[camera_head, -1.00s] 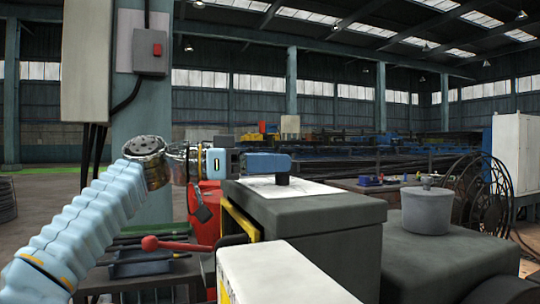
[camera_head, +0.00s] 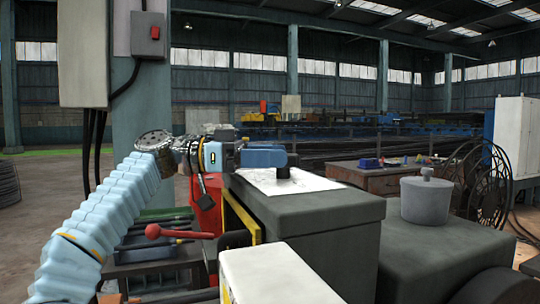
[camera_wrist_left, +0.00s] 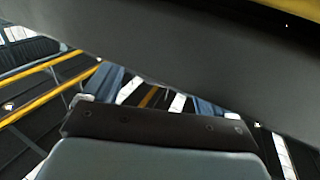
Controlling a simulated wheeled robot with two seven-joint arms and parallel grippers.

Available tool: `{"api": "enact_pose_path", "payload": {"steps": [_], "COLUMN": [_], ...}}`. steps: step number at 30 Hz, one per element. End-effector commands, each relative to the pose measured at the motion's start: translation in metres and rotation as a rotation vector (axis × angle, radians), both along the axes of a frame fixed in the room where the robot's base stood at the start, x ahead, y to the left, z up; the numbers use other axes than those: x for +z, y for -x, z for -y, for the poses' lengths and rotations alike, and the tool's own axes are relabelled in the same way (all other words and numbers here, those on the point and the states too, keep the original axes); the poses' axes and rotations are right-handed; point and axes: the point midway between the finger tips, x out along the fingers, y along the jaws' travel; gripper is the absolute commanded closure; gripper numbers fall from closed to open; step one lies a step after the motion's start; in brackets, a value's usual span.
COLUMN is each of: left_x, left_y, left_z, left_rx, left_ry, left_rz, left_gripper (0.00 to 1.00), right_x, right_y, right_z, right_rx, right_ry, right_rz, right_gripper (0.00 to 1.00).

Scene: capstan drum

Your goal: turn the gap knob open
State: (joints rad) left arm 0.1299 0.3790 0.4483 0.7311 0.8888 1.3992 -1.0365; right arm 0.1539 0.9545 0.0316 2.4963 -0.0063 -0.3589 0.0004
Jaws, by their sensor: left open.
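A short dark knob (camera_head: 283,172), which I take to be the gap knob, stands on a pale sheet (camera_head: 300,184) on top of the grey machine housing (camera_head: 325,208). My left gripper (camera_head: 279,157) reaches in from the left, with its blue finger at the knob's top and partly covering it. It is open. I cannot tell whether the knob sits between the fingers. In the left wrist view, the blue fingers of my left gripper (camera_wrist_left: 158,95) stand apart and a dark grey slab crosses in front; the knob cannot be made out. My right gripper is not in view.
A grey lidded cylinder (camera_head: 426,200) stands on a lower block at right. A pale box (camera_head: 285,275) fills the near front. A post with a switch box (camera_head: 148,36) rises at left.

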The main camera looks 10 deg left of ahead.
Motion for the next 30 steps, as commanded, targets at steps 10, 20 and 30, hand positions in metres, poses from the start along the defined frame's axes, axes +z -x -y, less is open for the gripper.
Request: {"api": "enact_pose_path", "payload": {"steps": [10,20,30], "left_x": [0.0,0.0,0.0], "left_y": [0.008,0.014,0.014], "left_z": [-0.049,-0.074,-0.074], "left_rx": [0.005,0.0,0.0], "left_ry": [0.001,0.0,0.0], "left_rz": [0.0,0.0,0.0], "left_gripper": [0.14,0.14,0.14], "right_x": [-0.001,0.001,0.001], "right_y": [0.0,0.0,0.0], "right_z": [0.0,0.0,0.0], "right_rx": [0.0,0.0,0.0], "right_ry": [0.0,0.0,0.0], "right_rz": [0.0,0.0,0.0], "right_gripper": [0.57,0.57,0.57]}}
